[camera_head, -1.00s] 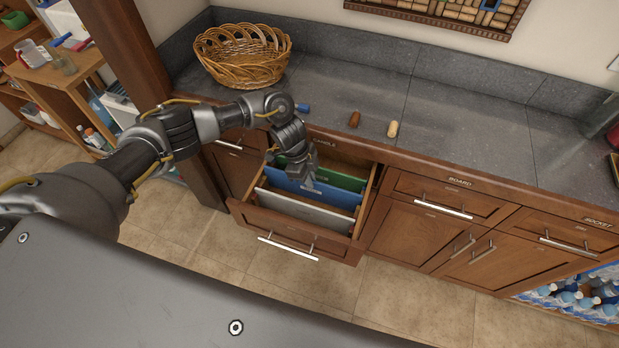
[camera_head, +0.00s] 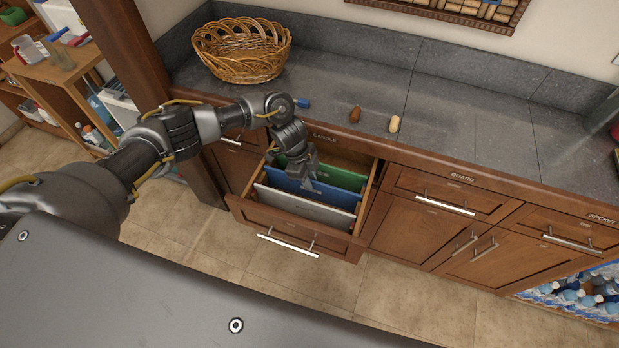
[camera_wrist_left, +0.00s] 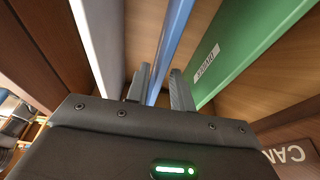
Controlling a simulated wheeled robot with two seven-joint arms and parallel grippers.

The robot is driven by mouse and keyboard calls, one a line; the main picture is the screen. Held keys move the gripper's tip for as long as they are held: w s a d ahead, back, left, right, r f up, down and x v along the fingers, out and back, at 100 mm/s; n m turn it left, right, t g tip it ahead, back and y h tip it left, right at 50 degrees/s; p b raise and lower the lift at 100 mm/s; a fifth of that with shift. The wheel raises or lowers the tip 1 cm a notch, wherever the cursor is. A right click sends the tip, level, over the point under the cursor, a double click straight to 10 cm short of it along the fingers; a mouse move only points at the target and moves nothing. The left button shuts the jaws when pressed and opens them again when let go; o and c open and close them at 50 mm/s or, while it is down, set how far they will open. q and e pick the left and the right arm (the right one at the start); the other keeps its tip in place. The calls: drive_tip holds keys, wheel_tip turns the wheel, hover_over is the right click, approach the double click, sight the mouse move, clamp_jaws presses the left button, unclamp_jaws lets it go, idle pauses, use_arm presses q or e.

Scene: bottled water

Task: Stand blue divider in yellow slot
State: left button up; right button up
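The blue divider (camera_head: 325,191) stands upright in the open drawer (camera_head: 285,229), between a green divider (camera_head: 343,177) and a white divider (camera_head: 300,208). My left gripper (camera_head: 305,182) reaches down into the drawer at the blue divider's top edge. In the left wrist view, the two fingers of my left gripper (camera_wrist_left: 160,88) straddle the blue divider (camera_wrist_left: 172,45), with a visible gap before the right finger, so it looks open. The yellow slot cannot be made out; the drawer bottom is mostly hidden. My right gripper is not in view.
The drawer's wooden sides and front stand close around the dividers. A wicker basket (camera_head: 242,50), a brown object (camera_head: 355,115) and a cork-coloured one (camera_head: 394,124) sit on the grey counter (camera_head: 470,110) above. The floor in front is clear.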

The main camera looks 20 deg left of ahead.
use_arm(q)
drive_tip(key=shift+o, duration=0.7)
drive_tip(key=b+v, duration=0.1)
drive_tip(key=v, duration=1)
drive_tip(key=shift+f, duration=0.1)
